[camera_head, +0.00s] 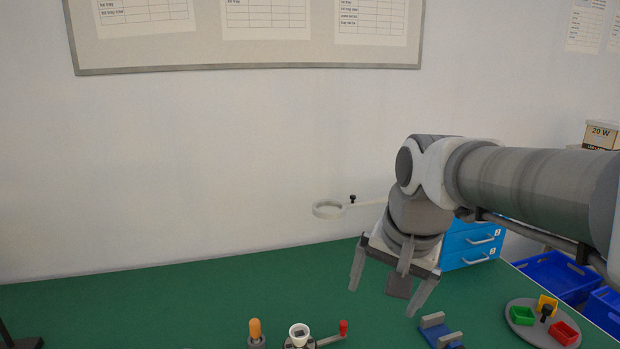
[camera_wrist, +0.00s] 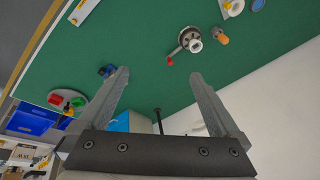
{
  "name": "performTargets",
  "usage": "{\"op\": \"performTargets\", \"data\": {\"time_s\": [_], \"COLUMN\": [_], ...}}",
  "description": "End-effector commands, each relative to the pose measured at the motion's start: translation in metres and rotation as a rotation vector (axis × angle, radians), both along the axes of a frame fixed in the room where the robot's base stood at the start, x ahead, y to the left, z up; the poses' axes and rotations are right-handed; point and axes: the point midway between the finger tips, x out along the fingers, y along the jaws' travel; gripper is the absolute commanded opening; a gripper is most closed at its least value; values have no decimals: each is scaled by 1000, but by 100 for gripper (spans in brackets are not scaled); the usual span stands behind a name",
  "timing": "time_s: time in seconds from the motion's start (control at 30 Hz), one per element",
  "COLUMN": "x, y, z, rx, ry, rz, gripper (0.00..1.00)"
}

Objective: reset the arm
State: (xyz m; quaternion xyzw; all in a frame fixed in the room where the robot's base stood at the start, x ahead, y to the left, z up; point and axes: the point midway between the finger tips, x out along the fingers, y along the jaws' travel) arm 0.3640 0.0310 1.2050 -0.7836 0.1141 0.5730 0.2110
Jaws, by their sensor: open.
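My gripper (camera_head: 388,288) hangs from my arm above the right part of the green table, fingers pointing down and spread apart. No object is held. My arm comes in from the right edge of the head view, bent at the wrist.
On the green table (camera_head: 150,300) stand an orange-topped peg (camera_head: 255,330), a device with a red-knobbed crank (camera_head: 300,337), a blue-grey holder (camera_head: 440,332) and a round tray (camera_head: 525,328) with coloured bins. Blue drawers (camera_head: 475,245) and a ring arm (camera_head: 328,209) are behind my gripper.

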Motion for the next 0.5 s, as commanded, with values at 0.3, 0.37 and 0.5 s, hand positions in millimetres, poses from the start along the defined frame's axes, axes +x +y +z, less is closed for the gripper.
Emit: {"op": "performTargets", "data": {"time_s": [0.3, 0.37, 0.5], "x": [-86, -97, -112], "y": [-24, -26, -30], "z": [-16, -21, -30], "rx": [-156, -184, -230], "ry": [-135, -149, -173], "rz": [286, 327, 392], "gripper": [99, 99, 99]}}
